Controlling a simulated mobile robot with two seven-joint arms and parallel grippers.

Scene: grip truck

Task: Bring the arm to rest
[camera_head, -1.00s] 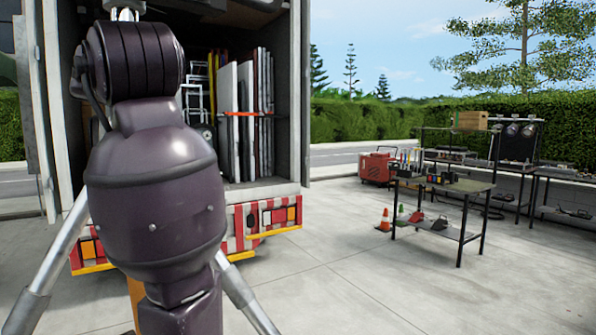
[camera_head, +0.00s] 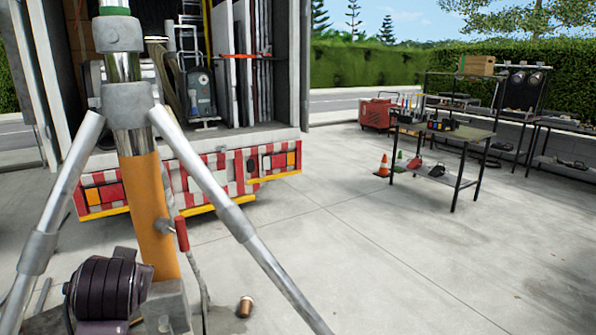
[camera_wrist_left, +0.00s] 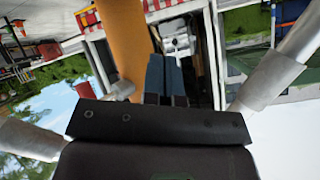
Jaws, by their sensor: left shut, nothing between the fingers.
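My left arm link shows at the lower left of the head view, dark purple. Its fingers are out of sight there. In the left wrist view my left gripper (camera_wrist_left: 165,75) is shut and empty, its two fingers together, beside an orange pole (camera_wrist_left: 120,45). Whether they touch cannot be told. In the head view the pole is the orange lower part of an upright metal stand (camera_head: 150,215) with slanting grey legs. My right gripper is in neither view.
Behind the stand is an open truck (camera_head: 225,165) holding white panels and equipment. A work table (camera_head: 475,133) with tools stands at the right, near a red machine (camera_head: 376,112) and an orange cone (camera_head: 384,165). A small brown cylinder (camera_head: 245,307) is on the ground. The middle pavement is clear.

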